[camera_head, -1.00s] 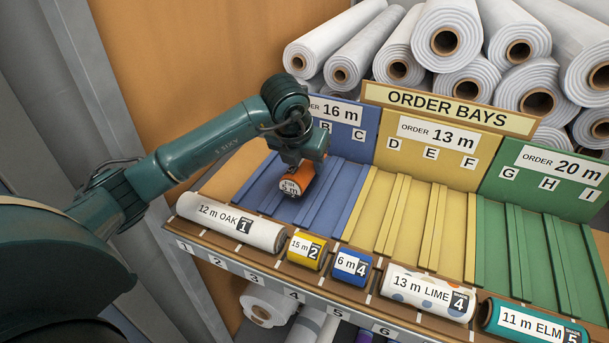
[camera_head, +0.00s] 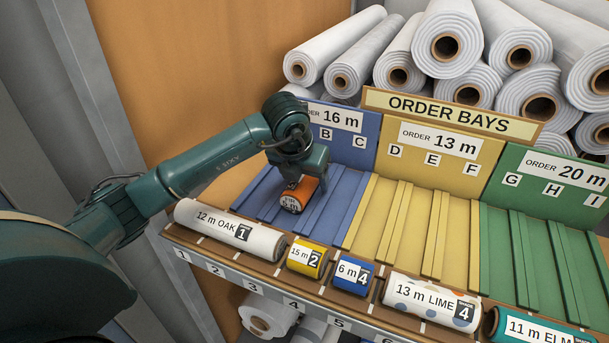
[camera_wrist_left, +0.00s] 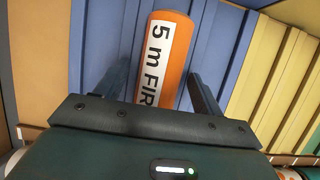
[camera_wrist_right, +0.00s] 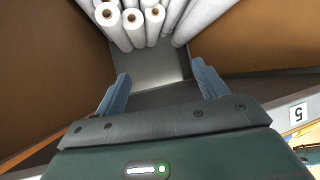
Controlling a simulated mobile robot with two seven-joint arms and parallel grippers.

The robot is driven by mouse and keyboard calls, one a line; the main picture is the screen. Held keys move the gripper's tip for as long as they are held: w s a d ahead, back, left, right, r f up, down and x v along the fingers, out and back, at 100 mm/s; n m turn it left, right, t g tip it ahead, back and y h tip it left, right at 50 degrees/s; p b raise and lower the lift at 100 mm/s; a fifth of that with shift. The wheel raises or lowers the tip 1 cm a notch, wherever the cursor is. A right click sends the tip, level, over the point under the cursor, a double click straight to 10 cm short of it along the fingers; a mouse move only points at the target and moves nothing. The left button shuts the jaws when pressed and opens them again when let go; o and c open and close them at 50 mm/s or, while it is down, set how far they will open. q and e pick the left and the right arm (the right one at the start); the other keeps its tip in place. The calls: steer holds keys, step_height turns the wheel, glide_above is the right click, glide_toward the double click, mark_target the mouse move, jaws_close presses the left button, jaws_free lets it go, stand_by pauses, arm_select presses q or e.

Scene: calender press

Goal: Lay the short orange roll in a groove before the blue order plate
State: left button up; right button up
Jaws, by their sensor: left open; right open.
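The short orange roll (camera_head: 297,194) lies in the blue bay before the blue order plate (camera_head: 352,131), which reads 16 m. It seems to rest in a groove between the blue ribs; the arm hides its far end. My left gripper (camera_head: 303,179) is right over the roll. In the left wrist view the roll (camera_wrist_left: 165,58), labelled 5 m FIR, lies between the open fingers (camera_wrist_left: 160,88), with a gap on each side. My right gripper (camera_wrist_right: 158,85) is open and empty, away from the bays.
A front shelf holds a white 12 m OAK roll (camera_head: 228,229), a yellow roll (camera_head: 307,258), a blue roll (camera_head: 352,274), a 13 m LIME roll (camera_head: 432,301) and a teal roll (camera_head: 530,328). Yellow (camera_head: 408,226) and green (camera_head: 536,250) bays are empty. White rolls (camera_head: 445,35) are stacked behind.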

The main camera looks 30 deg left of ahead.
arm_select(q)
steer(key=shift+s+r+p, duration=0.1)
steer(key=shift+r+p, duration=0.2)
steer(key=shift+r, duration=0.15)
steer(key=p+v, duration=0.5)
steer(key=v, duration=0.6)
steer(key=shift+p, duration=0.4)
arm_select(e)
steer(key=shift+s+d+r+g+h, duration=0.25)
steer(key=shift+d+r+g+h, duration=0.05)
steer(key=shift+d, duration=0.2)
steer(key=shift+s+d+r+g+h, duration=0.25)
steer(key=shift+d+r+g+h, duration=0.05)
steer(key=shift+d, duration=0.2)
arm_select(q)
steer(key=shift+s, duration=0.1)
